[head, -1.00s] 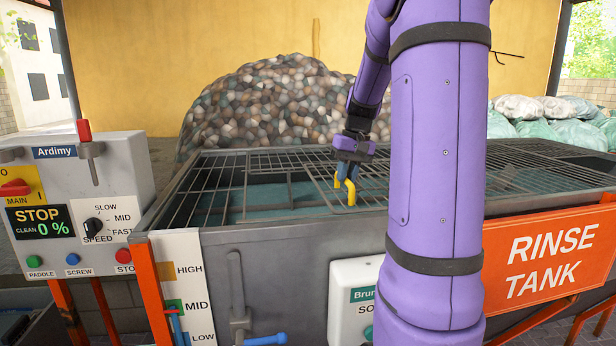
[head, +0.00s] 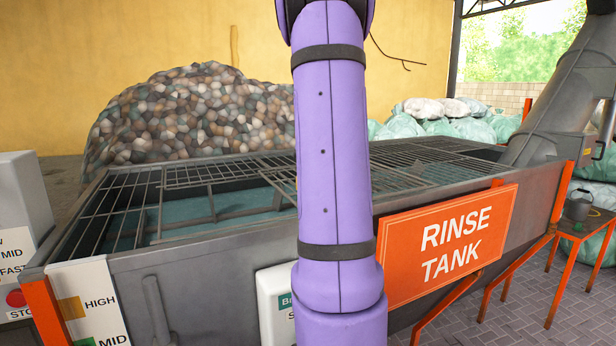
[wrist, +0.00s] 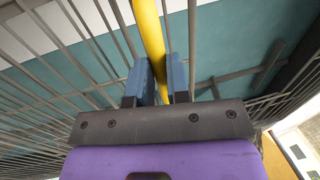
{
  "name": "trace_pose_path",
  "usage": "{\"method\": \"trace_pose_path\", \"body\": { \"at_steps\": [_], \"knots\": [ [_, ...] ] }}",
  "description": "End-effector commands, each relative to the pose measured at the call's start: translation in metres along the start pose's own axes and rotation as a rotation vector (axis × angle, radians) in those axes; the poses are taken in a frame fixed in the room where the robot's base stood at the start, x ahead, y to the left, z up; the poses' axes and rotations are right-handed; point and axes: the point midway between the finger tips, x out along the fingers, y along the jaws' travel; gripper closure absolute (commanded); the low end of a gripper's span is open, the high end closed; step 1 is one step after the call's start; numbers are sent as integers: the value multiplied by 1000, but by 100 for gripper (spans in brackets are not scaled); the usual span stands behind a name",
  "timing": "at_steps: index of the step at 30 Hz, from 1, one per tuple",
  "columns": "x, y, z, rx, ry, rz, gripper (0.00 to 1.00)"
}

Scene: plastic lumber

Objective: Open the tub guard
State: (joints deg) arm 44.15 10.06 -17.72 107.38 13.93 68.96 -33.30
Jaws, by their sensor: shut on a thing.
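The tub guard (head: 230,170) is a grey barred grid over the rinse tank. Blue-green water shows through and beside its bars. Its yellow handle (wrist: 150,35) is a round bar running up the wrist view. My gripper (wrist: 158,72) has its blue fingers on both sides of the yellow handle, shut on it. Guard bars show around and beyond the fingers in the wrist view. In the head view my purple arm hides the gripper and the handle. I cannot tell how far the guard is raised.
The grey rinse tank (head: 200,270) has an orange sign (head: 450,245) on its front. A control box (head: 20,215) stands at the left edge. A grey chute (head: 565,95) rises at the right.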

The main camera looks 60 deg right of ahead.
Motion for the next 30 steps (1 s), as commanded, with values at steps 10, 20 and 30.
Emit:
{"method": "trace_pose_path", "body": {
  "at_steps": [10,20,30],
  "knots": [
    [0,0,0,0,2,1,58],
    [-23,0,-1,-1,5,2,58],
    [-85,0,0,1,4,2,58]
  ]
}}
